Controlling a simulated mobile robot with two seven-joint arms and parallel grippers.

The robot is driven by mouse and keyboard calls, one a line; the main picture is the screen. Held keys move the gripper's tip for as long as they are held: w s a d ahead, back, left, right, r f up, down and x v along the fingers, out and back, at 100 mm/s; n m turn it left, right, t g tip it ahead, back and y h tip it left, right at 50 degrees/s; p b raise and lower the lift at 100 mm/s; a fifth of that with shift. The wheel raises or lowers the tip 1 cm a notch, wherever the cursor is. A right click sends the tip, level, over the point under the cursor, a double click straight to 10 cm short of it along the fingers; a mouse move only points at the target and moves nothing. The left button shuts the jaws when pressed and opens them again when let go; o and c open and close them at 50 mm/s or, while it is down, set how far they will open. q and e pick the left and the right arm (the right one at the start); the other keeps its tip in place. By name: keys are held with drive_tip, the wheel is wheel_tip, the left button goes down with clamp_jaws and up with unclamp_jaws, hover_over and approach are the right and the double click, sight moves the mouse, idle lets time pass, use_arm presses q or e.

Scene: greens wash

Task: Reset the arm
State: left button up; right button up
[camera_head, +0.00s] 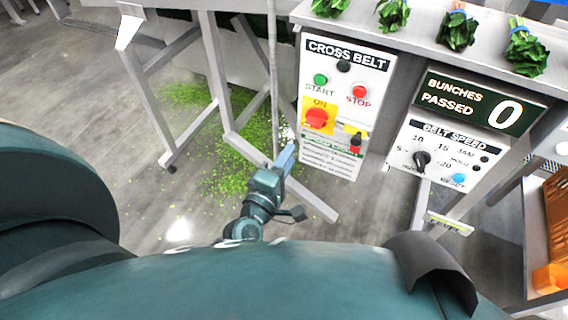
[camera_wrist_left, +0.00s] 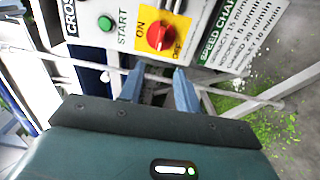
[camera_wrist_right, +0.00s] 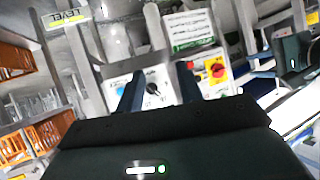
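My left gripper (camera_head: 284,160) is in the head view, low in front of the white CROSS BELT panel (camera_head: 318,160). In the left wrist view its two blue fingers (camera_wrist_left: 160,88) are apart with nothing held between them. The red ON/OFF switch (camera_wrist_left: 160,37) and green START button (camera_wrist_left: 105,23) lie beyond the fingertips. My right gripper shows in the right wrist view (camera_wrist_right: 158,90), with its fingers apart and empty. The BELT SPEED panel's black knob (camera_wrist_right: 152,88) appears between those fingers, beyond them. The right fingers cannot be made out in the head view.
Several leafy bunches (camera_head: 456,30) lie on the grey belt (camera_head: 420,42) at the top. A BUNCHES PASSED display (camera_head: 475,100) reads 0. Metal legs (camera_head: 215,75) stand at left, with green scraps (camera_head: 235,150) on the floor. Orange crates (camera_wrist_right: 48,130) are at the side.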

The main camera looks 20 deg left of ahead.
use_arm(q)
drive_tip(key=shift+s, duration=0.75)
